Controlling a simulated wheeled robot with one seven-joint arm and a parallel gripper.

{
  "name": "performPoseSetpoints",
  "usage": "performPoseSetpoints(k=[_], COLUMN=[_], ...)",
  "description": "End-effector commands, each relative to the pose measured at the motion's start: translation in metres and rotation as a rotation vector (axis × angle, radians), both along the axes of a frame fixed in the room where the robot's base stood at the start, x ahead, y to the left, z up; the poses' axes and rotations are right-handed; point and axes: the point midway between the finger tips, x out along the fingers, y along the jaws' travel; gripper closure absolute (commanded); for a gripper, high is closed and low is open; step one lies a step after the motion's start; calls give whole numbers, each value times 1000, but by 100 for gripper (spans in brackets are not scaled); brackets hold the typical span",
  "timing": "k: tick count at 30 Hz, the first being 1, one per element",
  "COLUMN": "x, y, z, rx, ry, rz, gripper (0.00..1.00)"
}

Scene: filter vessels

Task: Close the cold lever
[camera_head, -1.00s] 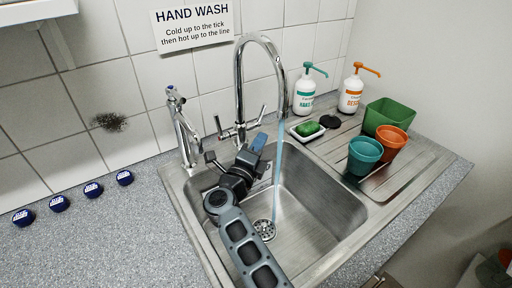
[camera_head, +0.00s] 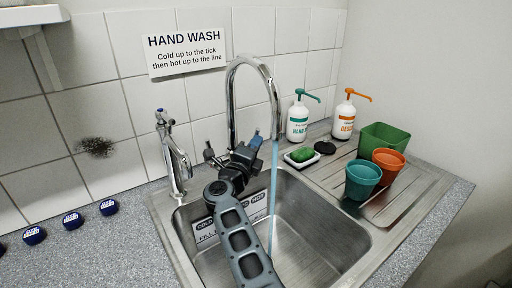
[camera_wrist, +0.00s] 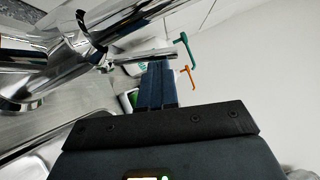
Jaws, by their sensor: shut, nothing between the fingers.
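The chrome gooseneck tap (camera_head: 232,100) stands at the back of the sink, and a bluish stream (camera_head: 273,190) runs from its spout. Its left lever (camera_head: 209,153) stands up left of my gripper, on the side of the COLD label (camera_head: 206,225). The right lever is hidden behind my gripper. My gripper (camera_head: 256,139) is shut and empty, at the right side of the tap's base. In the wrist view, my shut fingers (camera_wrist: 157,82) are close to a chrome bar (camera_wrist: 145,54); whether they touch is unclear. The chrome tap body (camera_wrist: 90,35) fills the upper left.
A smaller chrome tap (camera_head: 175,155) stands at the left. A soap dish (camera_head: 288,160), pump bottles (camera_head: 298,122), a teal cup (camera_head: 362,180), an orange cup (camera_head: 390,165) and a green tub (camera_head: 385,138) stand at the right. The sink bowl (camera_head: 320,240) is open below.

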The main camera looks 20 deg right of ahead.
Motion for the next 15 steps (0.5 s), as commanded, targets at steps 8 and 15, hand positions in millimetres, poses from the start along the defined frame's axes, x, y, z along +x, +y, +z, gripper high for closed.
performPoseSetpoints(k=[8, 15], x=[13, 18], y=[3, 3], z=[8, 13], rx=[1, 0], ry=[-4, -1], rz=[0, -1], gripper=[100, 100])
